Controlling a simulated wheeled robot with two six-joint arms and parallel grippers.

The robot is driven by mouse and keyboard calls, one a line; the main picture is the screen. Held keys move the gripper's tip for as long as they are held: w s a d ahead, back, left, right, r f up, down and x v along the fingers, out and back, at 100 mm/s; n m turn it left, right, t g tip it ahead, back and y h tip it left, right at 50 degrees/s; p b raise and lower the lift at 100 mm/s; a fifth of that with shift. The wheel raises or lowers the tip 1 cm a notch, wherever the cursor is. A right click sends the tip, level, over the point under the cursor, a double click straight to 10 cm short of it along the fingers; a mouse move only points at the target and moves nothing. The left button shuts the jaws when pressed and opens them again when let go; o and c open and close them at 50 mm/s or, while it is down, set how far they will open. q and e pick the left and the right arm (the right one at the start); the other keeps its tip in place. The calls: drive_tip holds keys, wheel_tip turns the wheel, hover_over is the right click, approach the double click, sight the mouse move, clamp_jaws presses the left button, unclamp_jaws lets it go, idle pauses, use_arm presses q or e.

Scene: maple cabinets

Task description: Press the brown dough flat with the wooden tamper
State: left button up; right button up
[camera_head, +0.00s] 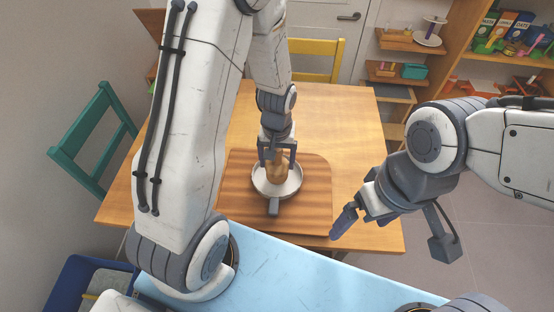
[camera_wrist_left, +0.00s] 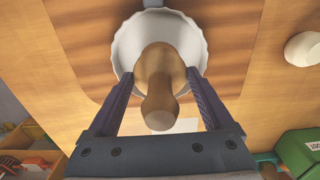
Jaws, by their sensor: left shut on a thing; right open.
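The wooden tamper (camera_head: 278,168) stands roughly upright over a white dish (camera_head: 258,186) on a brown wooden board (camera_head: 312,200). The wrist view shows the tamper (camera_wrist_left: 158,80) between the two fingers of my left gripper (camera_head: 277,155). That gripper is shut on it, with the fingertips at its wide part. The wrist view also shows the dish's fluted rim (camera_wrist_left: 128,42) behind the tamper. I cannot see the brown dough; the tamper covers the middle of the dish. My right gripper (camera_head: 346,220) is open and empty, near the table's front right edge.
The board lies on a wooden table (camera_head: 345,115). A grey handle-like piece (camera_head: 273,207) juts from the dish's near side. A teal chair (camera_head: 92,135) stands left and a yellow chair (camera_head: 318,60) behind. A cream round thing (camera_wrist_left: 303,49) sits on the table.

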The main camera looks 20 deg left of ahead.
use_arm(q)
drive_tip(key=shift+a, duration=0.15)
idle(0.4)
drive_tip(key=shift+s+a, duration=0.3)
drive_tip(key=shift+a, duration=0.6)
drive_tip(key=shift+f+b, duration=0.55)
drive_tip(key=shift+f, duration=0.3)
idle(0.9)
drive_tip(key=shift+r, duration=0.15)
drive_tip(key=shift+r+p, duration=0.55)
drive_tip(key=shift+p, duration=0.15)
drive_tip(key=shift+w+d, duration=0.2)
drive_tip(key=shift+d, duration=0.5)
drive_tip(key=shift+w+d, duration=0.2)
drive_tip(key=shift+d, duration=0.55)
drive_tip(key=shift+w+d, duration=0.2)
drive_tip(key=shift+d, duration=0.5)
